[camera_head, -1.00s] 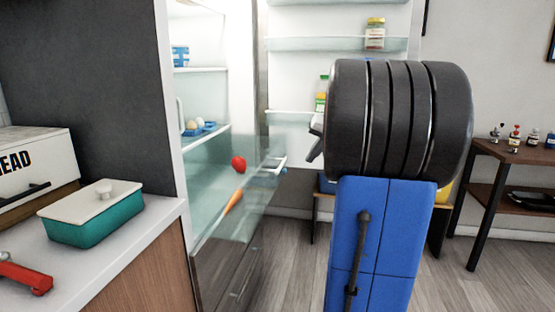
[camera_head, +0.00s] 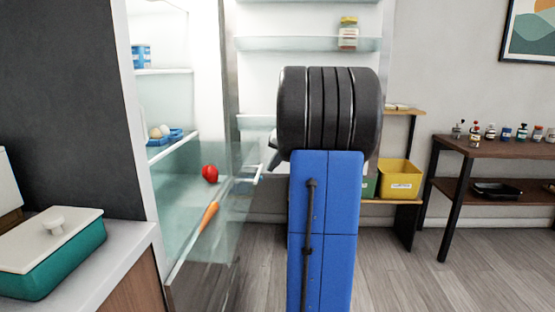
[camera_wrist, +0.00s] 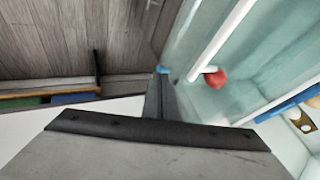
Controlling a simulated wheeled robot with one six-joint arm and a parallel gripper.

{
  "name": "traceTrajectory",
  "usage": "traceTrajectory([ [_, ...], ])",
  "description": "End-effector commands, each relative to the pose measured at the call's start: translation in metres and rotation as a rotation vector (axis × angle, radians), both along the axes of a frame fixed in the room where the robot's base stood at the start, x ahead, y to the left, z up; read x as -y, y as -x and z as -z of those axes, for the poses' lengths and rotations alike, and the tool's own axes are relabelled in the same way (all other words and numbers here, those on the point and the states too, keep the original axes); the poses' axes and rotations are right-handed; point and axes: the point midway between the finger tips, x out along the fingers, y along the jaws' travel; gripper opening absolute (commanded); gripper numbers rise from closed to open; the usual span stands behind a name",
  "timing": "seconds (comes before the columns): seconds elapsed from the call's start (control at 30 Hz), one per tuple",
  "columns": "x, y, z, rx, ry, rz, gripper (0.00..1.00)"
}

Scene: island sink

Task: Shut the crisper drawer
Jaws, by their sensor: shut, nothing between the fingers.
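The clear crisper drawer (camera_head: 232,212) is pulled out from the lower part of the open fridge (camera_head: 140,105). A red round item (camera_head: 209,173) and an orange carrot-like item (camera_head: 209,216) show in or through it. Its white handle bar (camera_head: 257,172) is at the front, and a white bar (camera_wrist: 222,42) crosses the wrist view beside the red item (camera_wrist: 216,78). My gripper (camera_head: 272,158) is shut and empty, just right of the handle's end. In the wrist view its fingers (camera_wrist: 160,92) are left of the bar; contact cannot be told. My arm hides part of the scene.
The fridge door (camera_head: 300,18) stands open behind my arm, with a jar (camera_head: 348,33) on its shelf. A counter (camera_head: 125,245) with a teal lidded dish (camera_head: 55,255) is at left. A dark table (camera_head: 500,150) stands right. The floor (camera_head: 400,270) at right is clear.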

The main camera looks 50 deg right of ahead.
Motion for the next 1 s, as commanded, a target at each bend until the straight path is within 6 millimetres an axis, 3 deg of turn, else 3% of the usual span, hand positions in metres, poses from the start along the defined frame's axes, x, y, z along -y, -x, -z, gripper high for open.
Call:
traceTrajectory([
  [0.1,-0.001,-0.013,0.018,-0.003,-0.002,-0.002,0.0],
  [0.4,-0.022,-0.038,0.014,-0.001,0.001,-0.002,0.0],
  [1.0,-0.027,-0.045,0.014,0.0,0.0,0.0,0.0],
])
